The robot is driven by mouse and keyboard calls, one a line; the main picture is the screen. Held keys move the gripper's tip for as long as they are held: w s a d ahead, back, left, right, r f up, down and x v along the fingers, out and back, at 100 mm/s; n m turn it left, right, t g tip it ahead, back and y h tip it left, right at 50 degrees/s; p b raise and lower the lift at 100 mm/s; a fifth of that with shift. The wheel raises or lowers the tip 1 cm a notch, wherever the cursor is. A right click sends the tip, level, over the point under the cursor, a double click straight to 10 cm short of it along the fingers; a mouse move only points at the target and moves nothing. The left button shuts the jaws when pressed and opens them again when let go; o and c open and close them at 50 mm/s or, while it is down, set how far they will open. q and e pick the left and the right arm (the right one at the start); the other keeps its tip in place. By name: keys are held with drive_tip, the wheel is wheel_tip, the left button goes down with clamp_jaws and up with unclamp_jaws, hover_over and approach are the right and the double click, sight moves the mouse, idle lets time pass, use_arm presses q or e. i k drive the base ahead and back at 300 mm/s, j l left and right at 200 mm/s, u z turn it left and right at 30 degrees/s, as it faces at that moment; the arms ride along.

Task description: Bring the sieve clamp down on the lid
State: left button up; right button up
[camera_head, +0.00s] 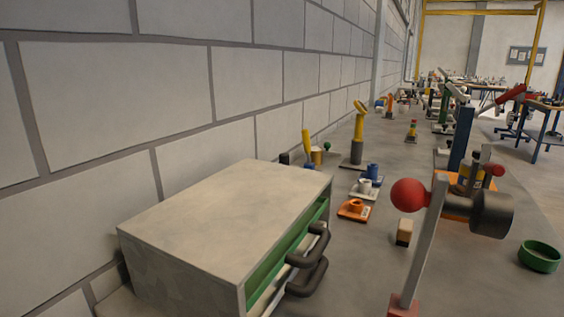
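Neither of my grippers shows in the head view. I cannot make out a sieve clamp or its lid for certain. At the right front, a grey upright bar (427,250) on a red base (403,306) carries a red ball (409,195) and a dark cylinder (492,214) near its top. Behind it, a device with black and yellow parts (465,180) stands on an orange base (453,206). A small red knob (495,170) shows beside that device. The bar and cylinder partly hide it.

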sight(497, 170)
drive_tip(key=k+l+z, duration=0.1)
drive_tip(key=l, duration=0.2)
drive_tip(key=k+l+z, duration=0.25)
drive_tip(key=l, duration=0.35)
drive_tip(key=k+l+z, duration=0.1)
drive_tip(key=l, duration=0.25)
